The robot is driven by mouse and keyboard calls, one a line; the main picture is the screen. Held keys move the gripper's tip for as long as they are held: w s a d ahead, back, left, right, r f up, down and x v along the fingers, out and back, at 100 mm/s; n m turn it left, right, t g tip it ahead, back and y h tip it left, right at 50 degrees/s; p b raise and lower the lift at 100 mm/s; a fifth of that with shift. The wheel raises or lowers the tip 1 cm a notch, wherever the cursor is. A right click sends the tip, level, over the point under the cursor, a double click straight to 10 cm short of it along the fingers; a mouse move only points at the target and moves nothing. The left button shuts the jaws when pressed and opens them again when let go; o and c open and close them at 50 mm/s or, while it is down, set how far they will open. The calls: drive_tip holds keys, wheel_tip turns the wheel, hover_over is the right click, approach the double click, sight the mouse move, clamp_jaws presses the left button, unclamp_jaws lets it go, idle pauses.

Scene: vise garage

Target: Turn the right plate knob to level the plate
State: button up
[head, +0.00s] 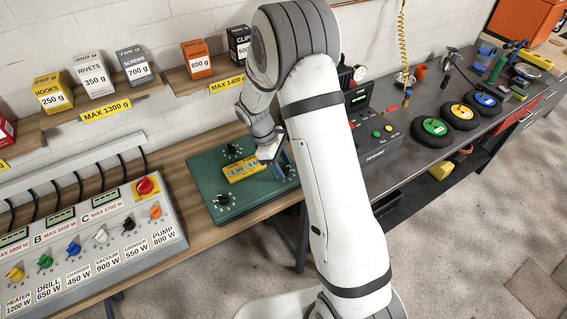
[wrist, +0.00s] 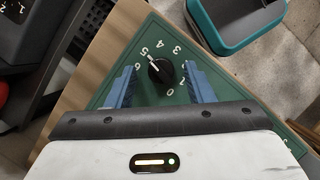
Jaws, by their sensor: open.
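The green plate (head: 205,172) lies on the wooden bench, with black knobs at its corners and a yellow display (head: 245,167) in its middle. The display reads about -3.00 on its left half; the right half is too small to read surely. My gripper (head: 281,165) is over the plate's right part. In the wrist view a black knob (wrist: 160,71) on the plate sits between the two blue fingers of my open gripper (wrist: 159,76), with gaps on both sides. Its white pointer is toward the 5. The head view mostly hides this knob behind my gripper.
A power panel (head: 95,225) with several coloured knobs stands left of the plate. A grey control box (head: 380,137) stands to the right. A teal-rimmed tray (wrist: 222,45) shows above the plate in the wrist view. Boxes stand on the wall shelf (head: 160,84) behind.

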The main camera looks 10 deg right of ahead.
drive_tip(key=c, duration=0.9)
drive_tip(key=shift+d, duration=0.1)
drive_tip(key=shift+c, duration=0.4)
drive_tip(key=shift+w+m, duration=0.1)
drive_tip(key=shift+m, duration=0.3)
drive_tip(key=m+g+b, duration=0.1)
drive_tip(key=m, duration=0.1)
drive_tip(key=shift+w+m+y, duration=0.1)
drive_tip(key=shift+m+y, duration=0.2)
drive_tip(key=shift+y, duration=0.1)
drive_tip(key=shift+d+r+m+g+y+b, duration=0.1)
drive_tip(key=shift+m+g+y+b, duration=0.2)
drive_tip(key=shift+m, duration=0.7)
drive_tip(key=shift+d+m+g+y+b, duration=0.1)
drive_tip(key=shift+m+y+b, duration=0.3)
drive_tip(key=shift+m, duration=0.9)
